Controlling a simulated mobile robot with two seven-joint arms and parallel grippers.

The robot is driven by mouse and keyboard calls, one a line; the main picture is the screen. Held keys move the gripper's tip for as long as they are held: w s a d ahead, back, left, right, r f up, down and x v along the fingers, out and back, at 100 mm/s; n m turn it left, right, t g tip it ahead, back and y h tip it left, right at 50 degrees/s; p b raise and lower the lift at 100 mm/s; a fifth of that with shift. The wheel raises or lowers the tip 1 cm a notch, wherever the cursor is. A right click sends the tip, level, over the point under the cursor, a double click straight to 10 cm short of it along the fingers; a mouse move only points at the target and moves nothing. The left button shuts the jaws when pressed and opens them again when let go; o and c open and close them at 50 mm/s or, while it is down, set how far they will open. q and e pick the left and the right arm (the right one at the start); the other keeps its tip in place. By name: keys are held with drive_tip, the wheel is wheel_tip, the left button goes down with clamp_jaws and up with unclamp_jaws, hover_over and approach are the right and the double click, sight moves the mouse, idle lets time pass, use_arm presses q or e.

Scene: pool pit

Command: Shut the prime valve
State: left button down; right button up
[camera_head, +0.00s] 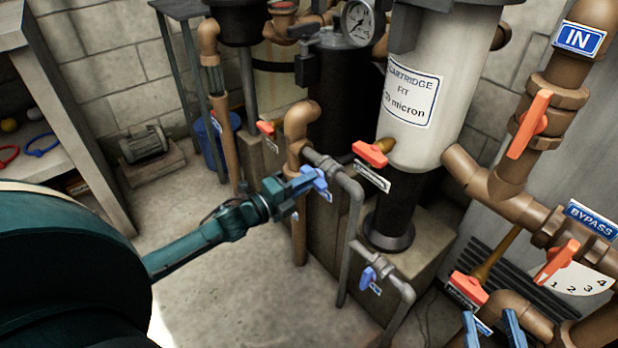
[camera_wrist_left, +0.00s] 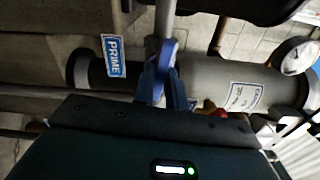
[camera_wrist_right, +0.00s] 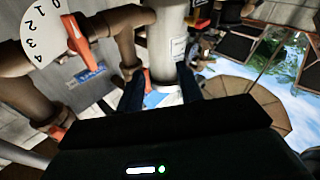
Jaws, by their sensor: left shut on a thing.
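The prime valve's blue handle (camera_head: 318,181) is on a grey pipe left of the white cartridge filter. In the left wrist view the handle (camera_wrist_left: 166,68) stands roughly in line with the grey pipe behind it, beside a blue PRIME tag (camera_wrist_left: 113,55). My left gripper (camera_head: 300,187) reaches in from the left and is shut on this handle; its fingers hide part of it. My right gripper (camera_head: 492,328) is at the lower right edge of the head view. Its fingers are apart and empty in the right wrist view (camera_wrist_right: 160,92).
A second blue valve handle (camera_head: 368,277) is on the pipe lower right. Orange handles sit on the filter (camera_head: 370,153), the IN pipe (camera_head: 528,125) and the bypass (camera_head: 558,262). The white filter (camera_head: 440,75) and brown pipes crowd the right. Bare floor lies around my left arm.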

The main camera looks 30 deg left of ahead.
use_arm(q)
drive_tip(key=m+b, duration=0.6)
drive_tip(key=m, duration=1.1)
drive_tip(key=shift+b, duration=0.35)
drive_tip(key=c, duration=1.3)
unclamp_jaws()
use_arm(e)
drive_tip(key=shift+w+a+r+t+y, duration=0.25)
drive_tip(key=shift+r+t+y, duration=0.15)
drive_tip(key=shift+y, duration=0.1)
drive_tip(key=shift+w+a+r+t+y, duration=0.15)
drive_tip(key=shift+w+r+t+y, duration=0.15)
drive_tip(key=shift+r+y, duration=0.15)
use_arm(q)
drive_tip(key=b+v, duration=0.1)
drive_tip(key=v, duration=0.6)
drive_tip(key=shift+b, duration=0.35)
use_arm(e)
wheel_tip(320, 180, down, 2)
